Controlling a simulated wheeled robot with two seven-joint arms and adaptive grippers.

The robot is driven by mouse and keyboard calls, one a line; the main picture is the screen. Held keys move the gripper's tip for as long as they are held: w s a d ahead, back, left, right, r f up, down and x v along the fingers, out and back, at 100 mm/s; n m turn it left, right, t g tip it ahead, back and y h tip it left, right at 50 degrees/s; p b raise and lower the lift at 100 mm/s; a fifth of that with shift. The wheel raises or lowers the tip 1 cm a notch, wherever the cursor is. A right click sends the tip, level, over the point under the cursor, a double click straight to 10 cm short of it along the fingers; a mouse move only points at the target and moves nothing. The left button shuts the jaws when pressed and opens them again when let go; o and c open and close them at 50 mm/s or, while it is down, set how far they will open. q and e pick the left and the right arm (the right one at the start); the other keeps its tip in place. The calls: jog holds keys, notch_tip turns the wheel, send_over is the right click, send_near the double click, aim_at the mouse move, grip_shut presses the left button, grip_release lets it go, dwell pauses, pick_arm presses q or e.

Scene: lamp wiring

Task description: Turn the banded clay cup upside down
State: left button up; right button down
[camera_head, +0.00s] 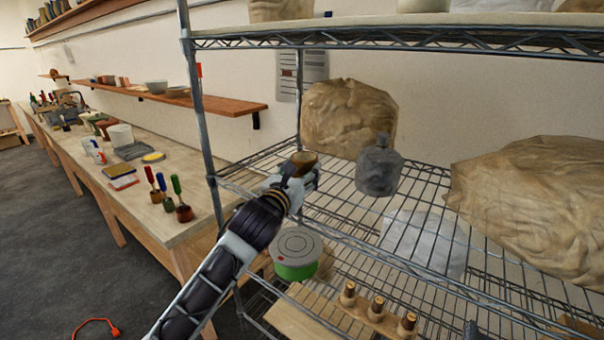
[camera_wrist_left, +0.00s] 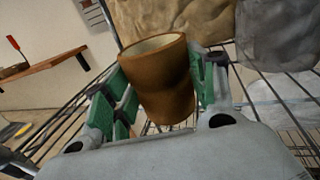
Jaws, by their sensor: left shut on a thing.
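The clay cup (camera_wrist_left: 158,80) is brown with a paler inside. In the left wrist view it stands between the green-padded fingers of my left gripper (camera_wrist_left: 160,92), with its open mouth up and slightly tilted. My left gripper (camera_head: 303,175) is shut on the cup, at the left end of the wire shelf. In the head view the cup (camera_head: 304,158) shows only its upper part above the fingers; the rest is hidden by the gripper. I cannot tell whether its base touches the shelf. My right gripper is not in view.
A green-sided round tin (camera_head: 296,255) sits below. Open wire shelf (camera_head: 335,200) lies between them.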

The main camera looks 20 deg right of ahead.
pick_arm(q)
notch_tip(320, 180, up, 10)
dwell(1.0)
dwell(0.3)
